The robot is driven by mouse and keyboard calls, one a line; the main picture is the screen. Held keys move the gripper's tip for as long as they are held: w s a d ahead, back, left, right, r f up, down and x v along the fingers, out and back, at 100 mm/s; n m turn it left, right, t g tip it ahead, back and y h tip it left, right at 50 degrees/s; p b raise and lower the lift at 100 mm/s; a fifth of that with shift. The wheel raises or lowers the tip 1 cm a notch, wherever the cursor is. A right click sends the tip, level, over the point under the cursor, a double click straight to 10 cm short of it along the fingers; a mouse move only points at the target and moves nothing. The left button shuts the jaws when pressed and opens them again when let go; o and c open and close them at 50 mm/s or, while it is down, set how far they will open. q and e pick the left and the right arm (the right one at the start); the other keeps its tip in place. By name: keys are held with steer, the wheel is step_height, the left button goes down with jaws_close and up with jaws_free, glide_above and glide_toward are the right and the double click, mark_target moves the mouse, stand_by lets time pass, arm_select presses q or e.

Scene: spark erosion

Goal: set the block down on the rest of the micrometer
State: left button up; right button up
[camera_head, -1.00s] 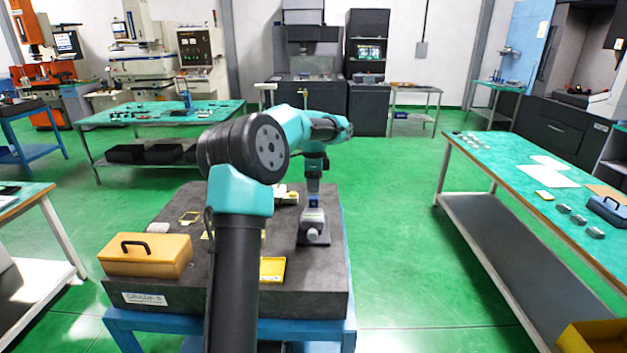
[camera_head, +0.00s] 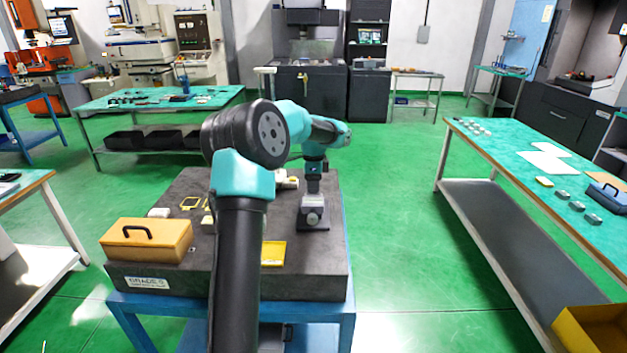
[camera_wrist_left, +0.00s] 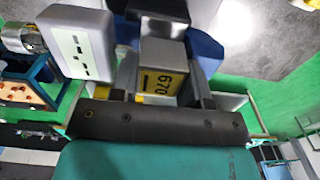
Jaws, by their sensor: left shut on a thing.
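My left gripper (camera_head: 313,190) points down over the grey micrometer (camera_head: 313,217), which stands on the dark granite plate (camera_head: 225,268). In the left wrist view, my left gripper (camera_wrist_left: 160,82) is shut on the block (camera_wrist_left: 162,80), a grey piece with a yellow label reading 670. The micrometer's pale grey body (camera_wrist_left: 78,42) shows at the upper left there, beside the block, with dark blue parts behind the block. The block is too small to make out in the head view. I cannot tell whether it touches the rest. My right gripper is not in view.
A yellow case with a black handle (camera_head: 147,240) and a flat yellow tray (camera_head: 272,254) lie on the plate left of the micrometer. Small pale pieces lie behind them. A green-topped bench (camera_head: 520,165) stands at the right, with open floor between.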

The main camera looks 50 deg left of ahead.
arm_select(q)
steer(key=shift+s+d+f, duration=0.1)
steer(key=shift+f, duration=0.8)
steer(key=o, duration=0.9)
steer(key=shift+o, duration=0.3)
steer(key=shift+r, duration=0.1)
steer(key=shift+o, duration=0.5)
steer(key=shift+r, duration=0.55)
steer(key=shift+o, duration=0.2)
step_height(320, 180, up, 8)
steer(key=shift+r, duration=0.2)
